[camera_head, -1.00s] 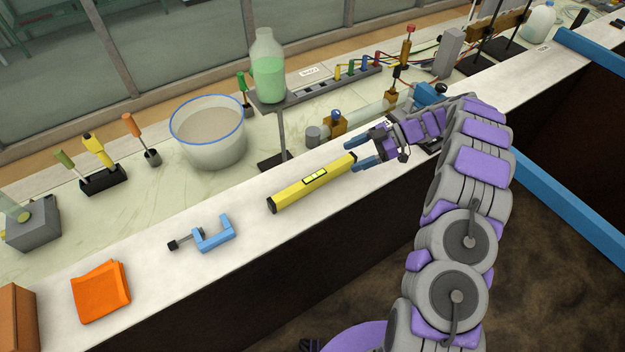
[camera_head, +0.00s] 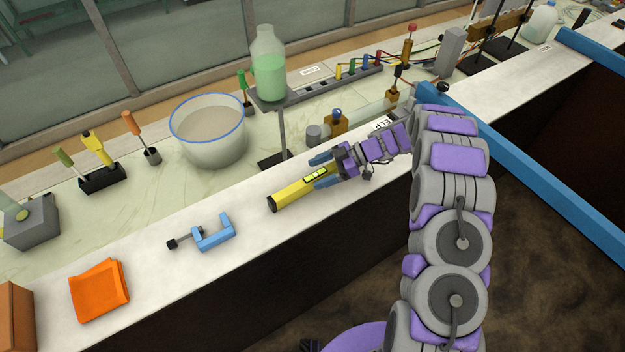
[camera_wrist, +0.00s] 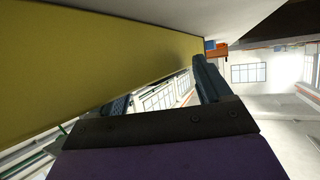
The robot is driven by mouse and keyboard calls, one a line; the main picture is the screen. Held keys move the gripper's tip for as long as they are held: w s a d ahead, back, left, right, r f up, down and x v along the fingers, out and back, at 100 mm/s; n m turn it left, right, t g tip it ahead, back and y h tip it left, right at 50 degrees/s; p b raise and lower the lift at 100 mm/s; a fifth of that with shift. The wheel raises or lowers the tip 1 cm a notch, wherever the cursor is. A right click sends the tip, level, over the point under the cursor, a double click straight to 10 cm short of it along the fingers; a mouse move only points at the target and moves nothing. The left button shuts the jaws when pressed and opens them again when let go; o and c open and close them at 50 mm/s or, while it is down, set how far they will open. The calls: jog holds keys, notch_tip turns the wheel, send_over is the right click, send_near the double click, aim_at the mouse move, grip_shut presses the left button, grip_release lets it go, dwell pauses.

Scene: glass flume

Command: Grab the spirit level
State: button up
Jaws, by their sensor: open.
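The yellow spirit level (camera_head: 288,196) lies along the white ledge, with its black end cap toward the left and its pale vial window in the middle. In the head view my gripper (camera_head: 322,170) is over the level's right half, with its blue fingers apart, one on the far side and one on the near side of the bar. The gripper hides the level's right end. In the wrist view the level (camera_wrist: 90,60) is a large yellow face close to the open fingers (camera_wrist: 160,90). I cannot tell whether the fingers touch it.
A blue clamp (camera_head: 213,233) and an orange cloth (camera_head: 99,289) lie left of the level on the ledge. Behind it stand a bowl (camera_head: 209,147) and a stand holding a green-liquid bottle (camera_head: 268,72). A blue rail (camera_head: 560,180) runs at the right.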

jog(key=shift+d, duration=0.55)
jog(key=shift+c, duration=0.2)
jog(key=shift+r, duration=0.1)
jog(key=shift+c, duration=0.6)
jog(key=shift+a, duration=0.5)
jog(key=c, duration=0.6)
jog(key=shift+d, duration=0.35)
grip_shut()
jog(key=shift+s, duration=0.1)
